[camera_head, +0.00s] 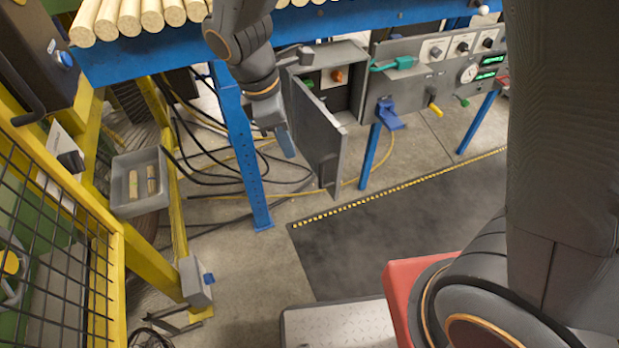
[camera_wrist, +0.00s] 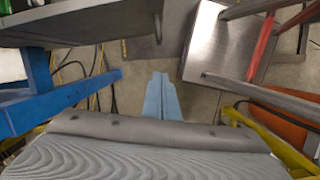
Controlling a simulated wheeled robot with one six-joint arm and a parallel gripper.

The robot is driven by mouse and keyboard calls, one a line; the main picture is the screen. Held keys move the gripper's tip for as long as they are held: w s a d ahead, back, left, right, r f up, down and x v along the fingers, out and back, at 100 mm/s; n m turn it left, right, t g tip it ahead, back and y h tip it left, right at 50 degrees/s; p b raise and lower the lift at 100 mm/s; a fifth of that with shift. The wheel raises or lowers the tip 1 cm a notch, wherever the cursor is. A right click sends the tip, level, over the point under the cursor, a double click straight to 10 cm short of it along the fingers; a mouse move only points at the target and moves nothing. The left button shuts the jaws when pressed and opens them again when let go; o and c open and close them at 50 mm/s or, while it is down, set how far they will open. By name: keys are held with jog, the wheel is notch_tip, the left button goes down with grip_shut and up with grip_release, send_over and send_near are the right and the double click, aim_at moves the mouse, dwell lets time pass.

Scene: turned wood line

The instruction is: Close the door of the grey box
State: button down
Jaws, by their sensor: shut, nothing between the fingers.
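The grey box (camera_head: 357,68) hangs under the blue beam, with a red-orange knob and a green part visible inside. Its grey door (camera_head: 318,138) stands wide open, swung out towards the camera from the left side of the box. My gripper (camera_head: 287,145) points down just left of the door, on its outer side. I cannot tell whether it touches the door. In the wrist view the light blue fingers (camera_wrist: 161,98) are together and empty. A grey panel (camera_wrist: 80,24) at the upper left of that view looks like the door.
A blue post (camera_head: 240,150) stands left of my gripper, with black and yellow cables behind. A control panel (camera_head: 440,65) with knobs is right of the box. A grey bin (camera_head: 125,205) hangs at left. The dark mat (camera_head: 400,225) in front is clear.

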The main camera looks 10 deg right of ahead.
jog(key=w+d+f+n, duration=0.1)
jog(key=d+f, duration=0.4)
jog(key=f, duration=0.5)
jog(key=shift+w+f, duration=0.15)
jog(key=shift+f, duration=0.2)
jog(key=shift+d, duration=0.1)
